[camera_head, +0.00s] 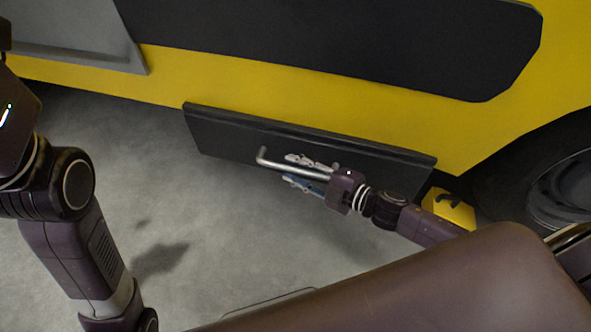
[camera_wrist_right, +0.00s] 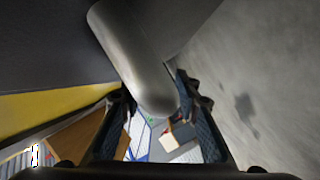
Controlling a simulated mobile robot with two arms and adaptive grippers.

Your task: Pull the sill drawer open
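The sill drawer (camera_head: 220,134) is a long dark box front under the yellow vehicle side in the head view. I see no clear gap behind it. Its silver bar handle (camera_head: 268,160) stands out from the front. My right gripper (camera_head: 297,171) is at the handle, one finger above the bar and one below in the head view. The right wrist view shows the handle (camera_wrist_right: 135,55) as a thick rounded metal bar close to the camera, between the spread fingers of the right gripper (camera_wrist_right: 160,108). Whether a finger touches it is unclear. My left gripper is outside the frame.
A yellow wheel chock (camera_head: 449,207) lies by the dark tyre (camera_head: 560,190) at the right. The yellow vehicle body (camera_head: 290,80) rises above the drawer. The grey floor (camera_head: 220,230) in front of the drawer is clear apart from my arms.

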